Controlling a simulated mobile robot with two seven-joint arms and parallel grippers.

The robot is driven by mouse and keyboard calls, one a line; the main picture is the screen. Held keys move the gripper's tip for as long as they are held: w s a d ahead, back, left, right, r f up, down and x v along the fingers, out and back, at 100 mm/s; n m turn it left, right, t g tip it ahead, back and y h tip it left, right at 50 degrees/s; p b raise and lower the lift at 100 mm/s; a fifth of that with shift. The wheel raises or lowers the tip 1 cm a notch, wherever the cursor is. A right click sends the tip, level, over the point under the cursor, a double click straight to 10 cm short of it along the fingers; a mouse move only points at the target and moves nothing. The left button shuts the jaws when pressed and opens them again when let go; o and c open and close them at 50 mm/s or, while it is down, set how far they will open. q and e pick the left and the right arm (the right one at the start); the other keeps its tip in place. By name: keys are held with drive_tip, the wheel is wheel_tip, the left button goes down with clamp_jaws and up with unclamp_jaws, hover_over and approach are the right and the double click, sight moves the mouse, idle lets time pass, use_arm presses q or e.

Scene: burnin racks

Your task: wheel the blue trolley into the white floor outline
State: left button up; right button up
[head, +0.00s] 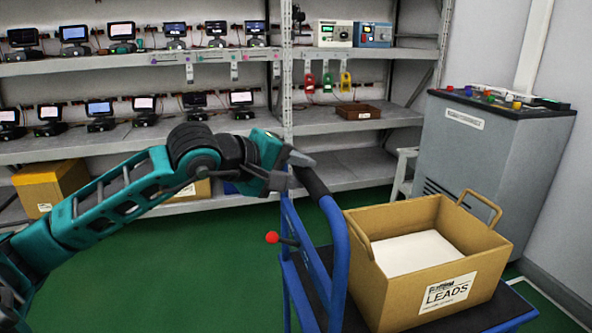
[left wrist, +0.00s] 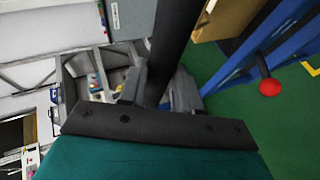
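The blue trolley (head: 338,262) stands at the lower right of the head view, with a blue tube frame, a black handle bar and a red-knobbed lever. My left gripper (head: 293,170) is at the handle's far end. In the left wrist view the black handle (left wrist: 174,45) runs between the fingers of my left gripper (left wrist: 160,92), which look closed around it. A tan box (head: 440,295) marked LEADS, with white contents, sits on the trolley deck. Part of a white floor line (head: 550,302) shows at the lower right; the rest of the outline is hidden or out of view. My right gripper is not in view.
Shelving (head: 240,130) with several small monitors lines the back wall. A grey cabinet (head: 490,150) stands close behind the trolley at right. A yellow-brown box (head: 48,188) is on the lower shelf at left. The green floor (head: 190,270) left of the trolley is clear.

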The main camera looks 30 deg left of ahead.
use_arm(q)
drive_tip(key=o, duration=0.5)
drive_tip(key=shift+c, duration=0.2)
drive_tip(key=shift+s+a+r, duration=0.2)
drive_tip(key=shift+s+a, duration=0.05)
drive_tip(key=shift+s, duration=0.35)
drive_tip(key=shift+b+v, duration=0.85)
drive_tip(key=shift+v, duration=1.05)
approach(298, 173)
drive_tip(key=s+r, duration=0.2)
drive_tip(key=s, duration=0.1)
drive_tip(key=shift+a+f, duration=0.15)
drive_tip(key=shift+a, duration=0.2)
